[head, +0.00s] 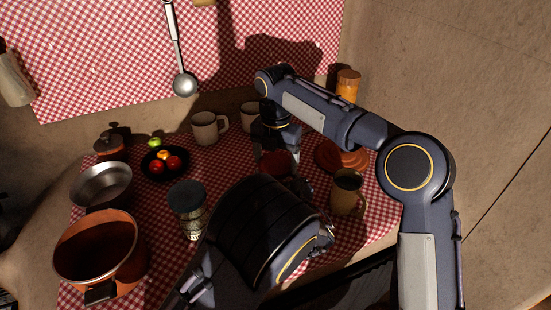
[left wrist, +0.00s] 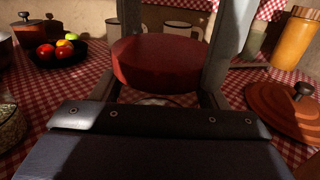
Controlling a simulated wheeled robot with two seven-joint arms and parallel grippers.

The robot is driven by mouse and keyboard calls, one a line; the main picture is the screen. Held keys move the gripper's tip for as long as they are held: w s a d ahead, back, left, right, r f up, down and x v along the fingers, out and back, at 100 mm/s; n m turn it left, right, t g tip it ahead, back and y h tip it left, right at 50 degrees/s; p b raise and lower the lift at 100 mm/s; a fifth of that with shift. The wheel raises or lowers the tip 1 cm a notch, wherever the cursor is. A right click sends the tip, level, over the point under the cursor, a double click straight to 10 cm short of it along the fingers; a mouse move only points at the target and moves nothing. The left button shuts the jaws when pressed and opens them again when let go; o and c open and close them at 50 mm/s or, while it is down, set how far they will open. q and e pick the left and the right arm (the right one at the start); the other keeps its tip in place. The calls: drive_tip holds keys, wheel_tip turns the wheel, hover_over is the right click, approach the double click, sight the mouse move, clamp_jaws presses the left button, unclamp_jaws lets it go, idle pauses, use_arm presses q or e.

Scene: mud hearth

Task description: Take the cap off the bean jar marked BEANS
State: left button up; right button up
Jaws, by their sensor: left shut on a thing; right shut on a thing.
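A wide red cap (left wrist: 158,64) fills the middle of the left wrist view; it also shows in the head view (head: 277,164). My right gripper (head: 276,157) reaches down from above, its two fingers shut on the cap's sides. My left gripper (left wrist: 158,95) comes in low and level, shut on the jar (left wrist: 160,100) under the cap. Only a pale sliver of the jar shows, and no BEANS label is readable. I cannot tell whether the cap touches the jar's rim. In the head view my left forearm hides much of the jar.
A glass jar with a dark lid (head: 188,197), a copper pot (head: 99,246), a metal bowl (head: 101,184) and a black fruit dish (head: 151,170) stand left. Mugs (head: 206,129) stand behind. A terracotta lid (head: 340,156) and a brown mug (head: 346,195) crowd the right.

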sight(276, 163)
drive_tip(key=shift+r, duration=0.1)
idle(0.3)
drive_tip(key=shift+r, duration=1)
drive_tip(key=shift+r, duration=2.05)
use_arm(q)
drive_tip(key=o, duration=2)
drive_tip(key=shift+c, duration=0.2)
